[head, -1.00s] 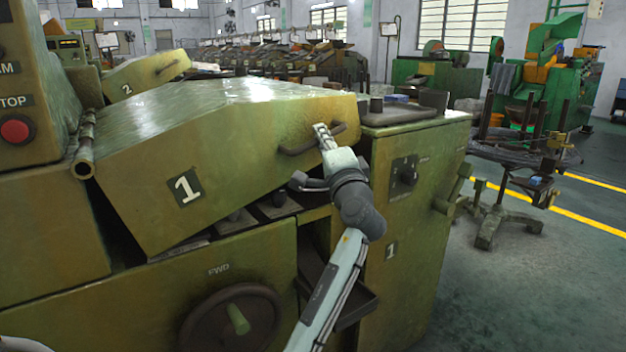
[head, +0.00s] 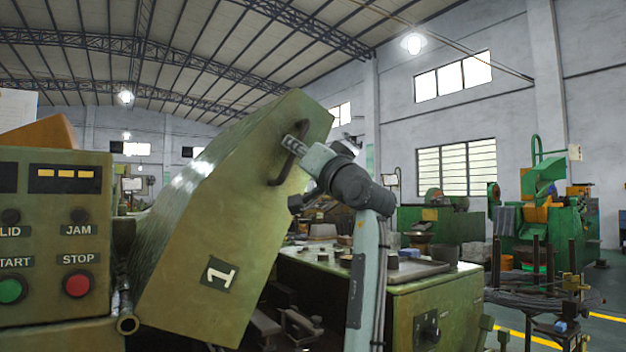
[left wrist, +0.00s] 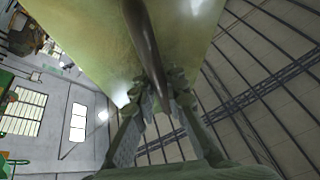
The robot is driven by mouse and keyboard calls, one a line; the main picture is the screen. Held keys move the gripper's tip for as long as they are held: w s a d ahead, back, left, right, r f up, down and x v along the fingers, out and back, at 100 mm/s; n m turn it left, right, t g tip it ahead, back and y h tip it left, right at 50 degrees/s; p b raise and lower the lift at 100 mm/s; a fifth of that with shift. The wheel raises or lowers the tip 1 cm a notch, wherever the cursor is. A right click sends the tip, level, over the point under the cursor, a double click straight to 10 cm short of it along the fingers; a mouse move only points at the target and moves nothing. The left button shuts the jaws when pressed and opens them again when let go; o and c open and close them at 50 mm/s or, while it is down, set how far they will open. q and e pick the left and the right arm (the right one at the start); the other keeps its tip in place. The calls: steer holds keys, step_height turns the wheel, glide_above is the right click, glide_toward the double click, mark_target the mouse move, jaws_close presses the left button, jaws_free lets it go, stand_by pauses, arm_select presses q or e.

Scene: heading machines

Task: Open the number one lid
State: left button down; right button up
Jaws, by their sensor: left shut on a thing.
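The number one lid (head: 215,215) is a green metal cover with a white 1 on its side, tilted steeply up on the hinge (head: 127,318) at its lower left. Its dark bar handle (head: 284,152) is on the raised front face. My left gripper (head: 295,146) is shut on this handle. In the left wrist view the handle (left wrist: 143,40) runs down between the fingers of my left gripper (left wrist: 160,92), with the lid (left wrist: 85,30) behind it. My right gripper is not in view.
The control panel (head: 55,235) with green and red buttons stands at the left. The open machine body (head: 440,305) is below the lid, with parts inside. A stand with rods (head: 540,295) and green machines (head: 545,220) are at the right. The space above the lid is clear.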

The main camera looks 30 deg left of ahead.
arm_select(q)
steer(key=shift+s+a+r+n+g, duration=0.3)
steer(key=shift+s+r+n, duration=0.15)
steer(key=shift+s+r, duration=0.2)
steer(key=shift+s+a+r+n+g, duration=0.3)
steer(key=shift+s+r+n, duration=0.2)
steer(key=shift+s, duration=0.2)
steer(key=c, duration=1.5)
jaws_free()
steer(key=shift+c, duration=0.2)
steer(key=shift+d, duration=0.15)
steer(key=v, duration=1.1)
steer(key=shift+d+f, duration=0.25)
steer(key=shift+f, duration=0.15)
steer(key=shift+s, duration=0.1)
